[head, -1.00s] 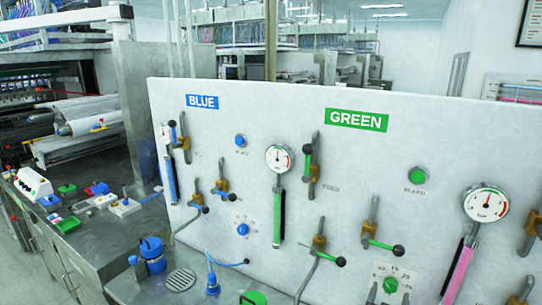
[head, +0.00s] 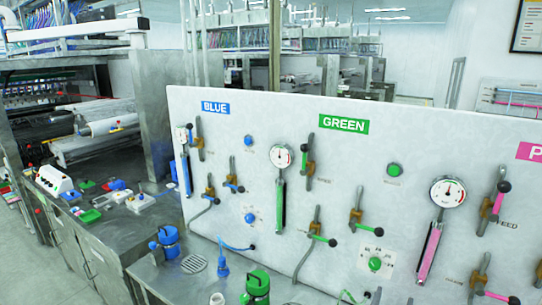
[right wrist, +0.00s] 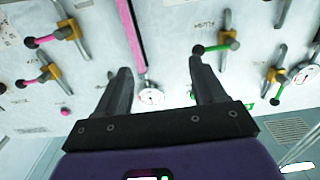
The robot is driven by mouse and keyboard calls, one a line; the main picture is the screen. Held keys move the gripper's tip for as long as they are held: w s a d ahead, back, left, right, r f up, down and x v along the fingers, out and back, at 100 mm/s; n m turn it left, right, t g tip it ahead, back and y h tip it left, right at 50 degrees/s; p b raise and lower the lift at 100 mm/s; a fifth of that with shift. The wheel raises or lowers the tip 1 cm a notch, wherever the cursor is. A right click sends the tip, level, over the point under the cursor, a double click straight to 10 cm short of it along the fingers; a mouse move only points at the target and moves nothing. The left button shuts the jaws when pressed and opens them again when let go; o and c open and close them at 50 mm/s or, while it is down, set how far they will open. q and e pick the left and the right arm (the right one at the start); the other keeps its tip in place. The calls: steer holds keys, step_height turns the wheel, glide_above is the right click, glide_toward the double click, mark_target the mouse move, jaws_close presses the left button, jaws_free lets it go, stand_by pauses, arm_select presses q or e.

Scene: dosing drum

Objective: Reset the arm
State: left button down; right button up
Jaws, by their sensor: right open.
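My right gripper (right wrist: 160,68) shows in the right wrist view, its two dark fingers spread wide with nothing between them. The panel with its gauges and levers lies beyond the fingertips, and they look apart from it. The pink-tube gauge (right wrist: 150,96) appears between and beyond the fingers. In the head view, I cannot make out the right gripper clearly at the bottom edge. My left gripper is not in view.
The white panel (head: 230,140) carries a BLUE sign (head: 215,108), a GREEN sign (head: 344,123) and a partly cut-off pink sign (head: 530,151). Blue (head: 169,240) and green (head: 257,285) bottles stand on the metal bench before it. A cluttered counter (head: 95,235) is at left.

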steer(key=s+a+f+n+g+y, duration=0.1)
steer(key=s+a+f+g+y, duration=0.1)
steer(key=f, duration=0.7)
steer(key=s+a+f+n+g+y, duration=0.1)
steer(key=s+a+f+g+y, duration=0.1)
steer(key=a+f, duration=0.3)
steer(key=s+a+f+n+g+y, duration=0.1)
steer(key=s+a+f+g+y, duration=0.1)
steer(key=f, duration=1.1)
steer(key=shift+s+a+g+y, duration=0.15)
steer(key=shift+a+g+y, duration=0.1)
steer(key=shift+a+y, duration=0.3)
steer(key=shift+s+a+g+y, duration=0.15)
steer(key=shift+a+g+y, duration=0.15)
steer(key=shift+y, duration=0.35)
steer(key=s+a+f+g+y, duration=0.35)
steer(key=s+a+f, duration=0.2)
steer(key=s, duration=0.35)
steer(key=s+a+f+g+y, duration=0.2)
steer(key=s+a+f+g, duration=0.2)
steer(key=s+f, duration=0.3)
arm_select(q)
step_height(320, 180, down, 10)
steer(key=b, duration=1)
arm_select(e)
step_height(320, 180, down, 9)
steer(key=s, duration=0.1)
steer(key=shift+a+n, duration=0.25)
steer(key=shift+n, duration=0.05)
